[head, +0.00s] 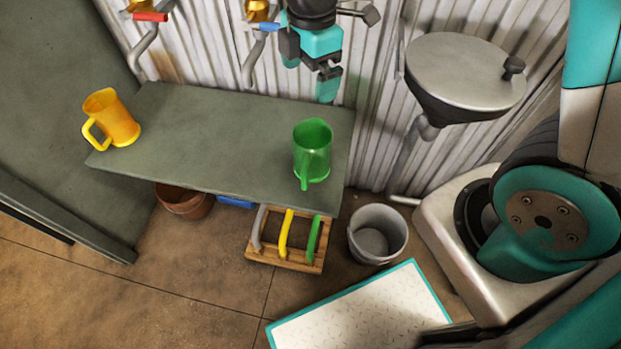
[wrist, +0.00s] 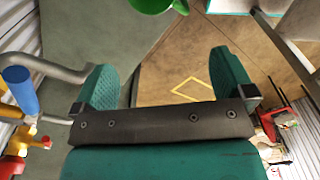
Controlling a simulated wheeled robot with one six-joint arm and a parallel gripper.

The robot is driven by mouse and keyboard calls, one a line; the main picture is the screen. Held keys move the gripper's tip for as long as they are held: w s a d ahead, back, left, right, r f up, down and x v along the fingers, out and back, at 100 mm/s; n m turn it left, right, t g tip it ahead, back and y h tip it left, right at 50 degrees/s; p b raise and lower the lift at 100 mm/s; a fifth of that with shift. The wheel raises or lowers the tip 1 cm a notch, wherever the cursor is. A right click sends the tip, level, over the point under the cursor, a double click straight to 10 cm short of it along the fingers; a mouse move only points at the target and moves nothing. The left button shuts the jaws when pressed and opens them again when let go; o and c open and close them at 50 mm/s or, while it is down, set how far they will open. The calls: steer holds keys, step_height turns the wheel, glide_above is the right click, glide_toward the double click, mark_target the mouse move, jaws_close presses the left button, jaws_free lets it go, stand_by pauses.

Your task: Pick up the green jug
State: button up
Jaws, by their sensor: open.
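The green jug (head: 312,147) stands upright near the right end of the grey-green bench (head: 220,135), its handle facing the front. My gripper (head: 327,84) is above and behind the jug, close to the corrugated wall, pointing down and apart from it. In the wrist view my gripper (wrist: 166,70) has its two teal fingers wide apart with nothing between them. Part of the green jug (wrist: 150,5) shows at the top edge of that view, beyond the fingers; the rest of it is cut off.
A yellow jug (head: 112,117) stands at the bench's left end. A blue-handled tap (head: 262,27) is just left of my gripper; its handle (wrist: 20,88) shows in the wrist view. A red-handled tap (head: 150,17) is farther left. A bucket (head: 377,235) stands on the floor.

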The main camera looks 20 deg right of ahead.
step_height(320, 180, down, 6)
steer(key=w+n+b, duration=0.2)
steer(key=b, duration=0.2)
glide_above(309, 129)
steer(key=s+a, duration=0.2)
steer(key=s, duration=0.2)
step_height(309, 129, down, 10)
steer(key=shift+h, duration=0.3)
steer(key=shift+s+a+f+b, duration=0.1)
steer(key=shift+f+b, duration=0.45)
steer(key=shift+f, duration=1.05)
steer(key=shift+s+f+b, duration=0.1)
steer(key=shift+f+b, duration=0.4)
steer(key=shift+f, duration=1.05)
steer(key=c, duration=0.6)
